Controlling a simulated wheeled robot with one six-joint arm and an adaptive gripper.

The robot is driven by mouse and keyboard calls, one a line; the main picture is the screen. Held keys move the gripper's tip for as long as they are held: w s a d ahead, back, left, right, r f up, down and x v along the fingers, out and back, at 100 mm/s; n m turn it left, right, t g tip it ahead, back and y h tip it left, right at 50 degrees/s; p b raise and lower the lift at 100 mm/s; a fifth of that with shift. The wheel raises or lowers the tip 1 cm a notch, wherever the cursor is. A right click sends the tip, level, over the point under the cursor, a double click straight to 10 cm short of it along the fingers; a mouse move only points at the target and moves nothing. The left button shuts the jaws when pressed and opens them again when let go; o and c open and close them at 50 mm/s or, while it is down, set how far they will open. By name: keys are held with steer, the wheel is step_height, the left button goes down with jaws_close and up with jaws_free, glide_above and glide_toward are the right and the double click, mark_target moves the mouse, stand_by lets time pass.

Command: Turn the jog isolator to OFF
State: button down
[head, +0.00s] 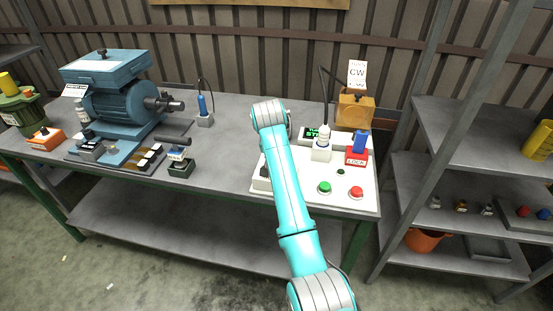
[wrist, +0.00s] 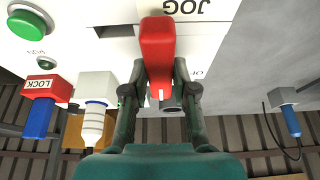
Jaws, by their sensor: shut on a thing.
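The jog isolator is a white box (wrist: 110,43) with a red handle (wrist: 157,45), on the panel under an upside-down "JOG" label in the wrist view. The handle points straight down that picture, toward my gripper, with a small white mark at its near end. My gripper (wrist: 159,92) is shut on the red handle, one finger on each side. A label starting with "O" (wrist: 197,73) shows beside the right finger, partly hidden. In the head view my arm covers my gripper and most of the isolator; the white panel (head: 301,196) shows around it.
The panel carries a green button (head: 324,187), a red button (head: 356,192), a red LOCK holder with a blue tool (head: 357,158) and a white holder (head: 321,152). A blue motor machine (head: 125,103) stands left on the bench.

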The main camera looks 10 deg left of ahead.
steer(key=shift+n, duration=0.3)
steer(key=n+y, duration=0.1)
steer(key=n, duration=0.2)
steer(key=shift+d+n+y, duration=0.1)
steer(key=shift+n+y, duration=0.2)
steer(key=n, duration=0.2)
steer(key=n+g+y, duration=0.1)
steer(key=n, duration=0.1)
steer(key=shift+d+n+y, duration=0.1)
steer(key=shift+n+y, duration=0.2)
steer(key=n, duration=0.2)
steer(key=n+g+y, duration=0.1)
steer(key=n, duration=0.1)
steer(key=shift+w+g, duration=0.15)
steer(key=shift+g, duration=0.15)
steer(key=shift+n+g, duration=0.8)
steer(key=shift+n, duration=1.7)
steer(key=c, duration=0.9)
jaws_free()
